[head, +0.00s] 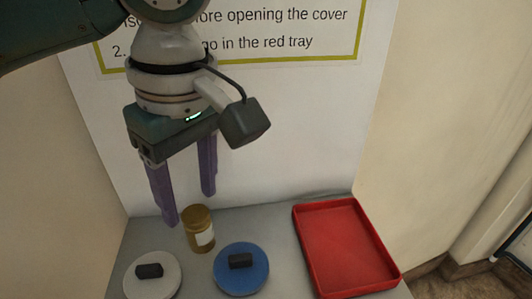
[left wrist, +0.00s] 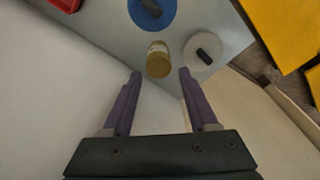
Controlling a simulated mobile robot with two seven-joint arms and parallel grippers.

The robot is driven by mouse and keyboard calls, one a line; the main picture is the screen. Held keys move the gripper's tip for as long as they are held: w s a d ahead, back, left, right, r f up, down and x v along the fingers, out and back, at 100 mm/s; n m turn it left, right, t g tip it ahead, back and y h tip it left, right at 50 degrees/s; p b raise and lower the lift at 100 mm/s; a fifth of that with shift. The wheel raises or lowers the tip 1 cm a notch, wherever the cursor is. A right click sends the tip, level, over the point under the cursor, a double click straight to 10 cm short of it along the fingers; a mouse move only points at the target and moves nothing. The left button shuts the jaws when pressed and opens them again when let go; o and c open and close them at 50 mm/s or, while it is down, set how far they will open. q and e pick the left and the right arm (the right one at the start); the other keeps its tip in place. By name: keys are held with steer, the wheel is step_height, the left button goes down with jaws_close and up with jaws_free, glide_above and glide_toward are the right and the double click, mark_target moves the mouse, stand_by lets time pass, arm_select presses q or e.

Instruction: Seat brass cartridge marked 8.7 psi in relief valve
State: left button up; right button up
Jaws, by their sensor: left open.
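The brass cartridge (head: 198,229) stands upright on the grey bench top, with a pale label on its side whose writing is too small to read. It also shows in the left wrist view (left wrist: 158,60), beyond and between the fingertips. My left gripper (head: 190,207) is open and empty, pointing down above and just behind the cartridge; its purple fingers also show in the left wrist view (left wrist: 160,72). I cannot pick out a relief valve for certain. A blue round cover with a black handle (head: 241,270) and a white round cover with a black handle (head: 152,277) lie in front of the cartridge.
A red tray (head: 398,278) lies empty at the right of the bench. A white wall panel with a printed sign (head: 230,45) stands behind the bench. Bare bench (head: 278,232) shows between the blue cover and the tray. Yellow shapes (left wrist: 280,22) show at the right in the left wrist view.

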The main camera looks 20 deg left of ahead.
mark_target(196, 215)
arm_select(q)
step_height(196, 215, down, 7)
steer(key=shift+a+r+b, duration=0.1)
steer(key=shift+r+b, duration=0.1)
steer(key=shift+b, duration=0.15)
jaws_close()
stand_by(0.4)
